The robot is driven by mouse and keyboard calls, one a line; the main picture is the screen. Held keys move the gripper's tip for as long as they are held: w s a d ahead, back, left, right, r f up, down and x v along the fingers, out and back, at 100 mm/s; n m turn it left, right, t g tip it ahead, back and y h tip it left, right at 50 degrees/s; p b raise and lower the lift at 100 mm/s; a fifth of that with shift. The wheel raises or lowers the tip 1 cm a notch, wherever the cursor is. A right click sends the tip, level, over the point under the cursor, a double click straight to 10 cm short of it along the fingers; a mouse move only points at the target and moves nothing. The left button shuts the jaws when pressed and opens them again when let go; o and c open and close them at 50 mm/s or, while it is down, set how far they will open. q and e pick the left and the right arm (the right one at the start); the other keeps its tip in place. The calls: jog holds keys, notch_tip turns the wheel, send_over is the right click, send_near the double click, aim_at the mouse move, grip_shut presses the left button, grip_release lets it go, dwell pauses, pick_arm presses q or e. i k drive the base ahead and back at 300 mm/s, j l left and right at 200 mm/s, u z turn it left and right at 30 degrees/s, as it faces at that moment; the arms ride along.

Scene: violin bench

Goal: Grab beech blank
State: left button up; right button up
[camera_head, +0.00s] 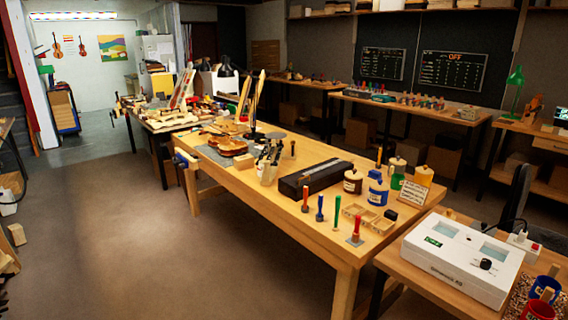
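I cannot single out the beech blank for certain. A small pale wooden block (17,234) stands low at the left edge, and other pale wood pieces (6,262) lie just below it, partly cut off by the frame. More small pale wood pieces lie among the clutter on the far bench (160,122), too small to tell apart. Neither of my grippers is in view.
A long wooden workbench (240,185) crosses the middle, with a violin body (232,147), a black case (316,178), jars and upright tools. A white machine (462,258) sits on a bench at the right. The brown floor (170,245) at left centre is clear.

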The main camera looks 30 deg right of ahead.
aim_at(241, 162)
jog(key=i+j+z, duration=0.1)
jog(key=i+z, duration=0.15)
jog(key=z, duration=0.25)
jog(key=i+j+z, duration=0.15)
jog(key=z, duration=0.35)
jog(key=i+j+z, duration=0.2)
jog(key=z, duration=0.25)
jog(key=i+j+z, duration=0.15)
jog(key=j+z, duration=0.2)
jog(key=z, duration=0.15)
